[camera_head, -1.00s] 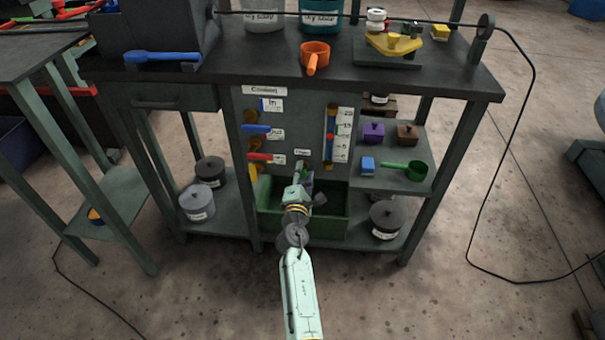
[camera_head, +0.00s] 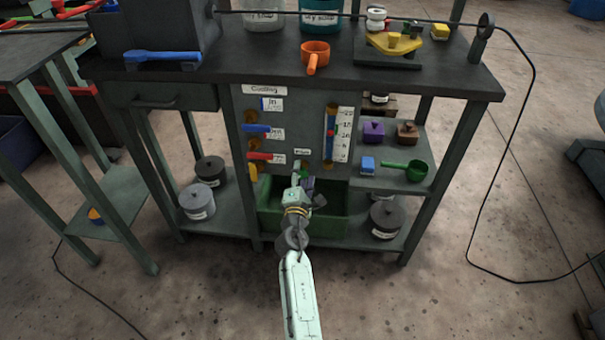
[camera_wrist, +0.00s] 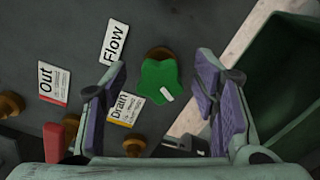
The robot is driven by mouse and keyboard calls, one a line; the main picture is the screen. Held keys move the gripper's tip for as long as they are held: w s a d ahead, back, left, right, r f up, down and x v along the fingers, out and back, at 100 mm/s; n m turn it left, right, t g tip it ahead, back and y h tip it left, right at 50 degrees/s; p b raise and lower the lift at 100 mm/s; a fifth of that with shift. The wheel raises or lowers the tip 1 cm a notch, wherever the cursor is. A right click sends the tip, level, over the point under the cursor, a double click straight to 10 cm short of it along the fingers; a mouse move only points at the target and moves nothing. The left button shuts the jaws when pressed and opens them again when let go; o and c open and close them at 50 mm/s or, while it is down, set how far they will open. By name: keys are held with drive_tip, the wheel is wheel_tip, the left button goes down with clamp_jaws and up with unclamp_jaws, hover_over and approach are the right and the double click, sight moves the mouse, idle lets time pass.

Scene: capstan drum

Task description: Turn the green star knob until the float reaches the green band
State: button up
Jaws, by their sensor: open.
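The green star knob (camera_wrist: 158,80) sits on the dark panel below the Flow label in the wrist view, with a white mark on one arm. My gripper (camera_wrist: 162,68) is open, its purple-padded fingers on either side of the knob with gaps at both sides. In the head view, my gripper (camera_head: 302,180) is low in front of the panel and hides the knob. The gauge (camera_head: 330,133) is on the panel's right, with a small red float (camera_head: 330,132) about mid-height beside the number scale. I cannot make out the green band.
Blue (camera_head: 256,128) and red (camera_head: 260,156) handles stick out of the panel's left. A green bin (camera_head: 335,230) is under the panel. The right shelf holds small boxes and a green scoop (camera_head: 416,171). The Drain label (camera_wrist: 124,108) is close to my left finger in the wrist view.

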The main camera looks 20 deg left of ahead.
drive_tip(key=v, duration=1.1)
drive_tip(key=shift+d, duration=0.1)
